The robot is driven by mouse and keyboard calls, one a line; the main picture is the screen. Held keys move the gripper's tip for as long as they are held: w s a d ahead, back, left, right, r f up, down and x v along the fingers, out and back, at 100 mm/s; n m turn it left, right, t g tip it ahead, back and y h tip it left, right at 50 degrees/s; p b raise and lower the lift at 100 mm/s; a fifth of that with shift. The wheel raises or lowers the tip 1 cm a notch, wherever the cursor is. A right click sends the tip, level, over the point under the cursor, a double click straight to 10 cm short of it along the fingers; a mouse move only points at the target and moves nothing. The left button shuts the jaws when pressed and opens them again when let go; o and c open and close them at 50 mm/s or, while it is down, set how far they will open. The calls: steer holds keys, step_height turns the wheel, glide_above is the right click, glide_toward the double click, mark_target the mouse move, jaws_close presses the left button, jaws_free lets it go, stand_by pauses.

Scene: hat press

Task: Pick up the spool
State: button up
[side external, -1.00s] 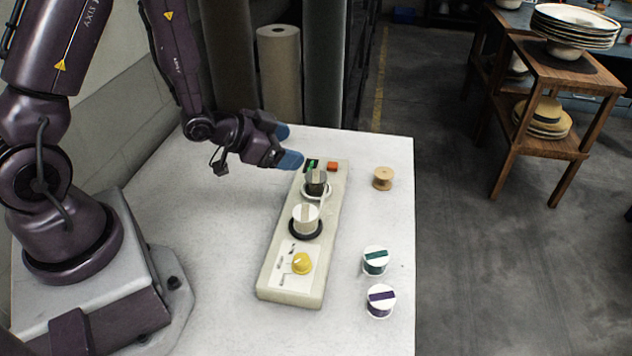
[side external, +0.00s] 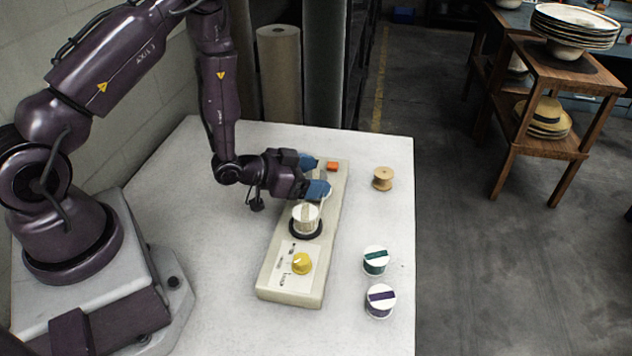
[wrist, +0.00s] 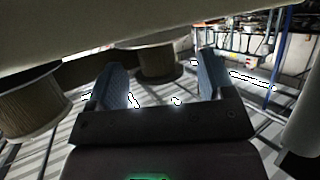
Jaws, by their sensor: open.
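A small wooden spool (side external: 383,179) stands upright on the white table, near its right edge, in the side view. My gripper (side external: 315,176) has blue fingertips that are spread apart. It is over the far part of the cream control panel (side external: 290,278), to the left of the spool and apart from it. The fingers hide most of the dark grey knob there. In the wrist view, my gripper (wrist: 160,85) is open, with a ribbed grey-brown cylinder (wrist: 160,62) beyond the gap between the fingers. I cannot tell for certain which object that is.
White reels with a green band (side external: 375,261) and a purple band (side external: 380,301) stand at the right edge. The table between panel and spool is clear.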

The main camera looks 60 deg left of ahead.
steer(key=c, duration=1.1)
steer(key=shift+o, duration=0.2)
